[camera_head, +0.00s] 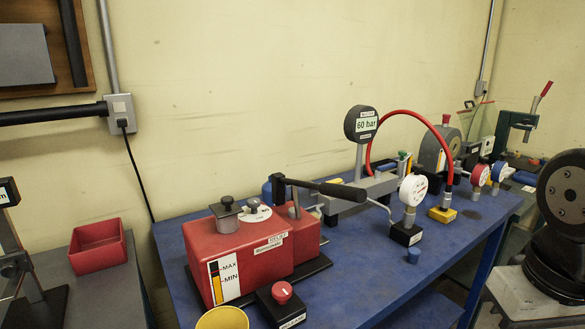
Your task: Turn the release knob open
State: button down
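A red pump unit (254,250) with a black pump handle (322,187) stands on the blue bench. On its top are a grey knob (227,214) and, to the right, a smaller dark knob (253,208) on a white dial. White labels sit on its upper edge, too small to read surely. A small black box at its front carries a red knob (282,292) with a light mark on top, and a white label whose words I cannot make out. I cannot tell for sure which knob is the release knob. My gripper is not in view.
Behind the pump stand a gauge reading 60 bar (361,124) and several dial gauges with a red hose (412,112).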

aim_at(282, 291)
jog(key=k, duration=1.2)
jog(key=z, duration=0.75)
jog(key=i, duration=1.65)
jog(key=u, duration=0.85)
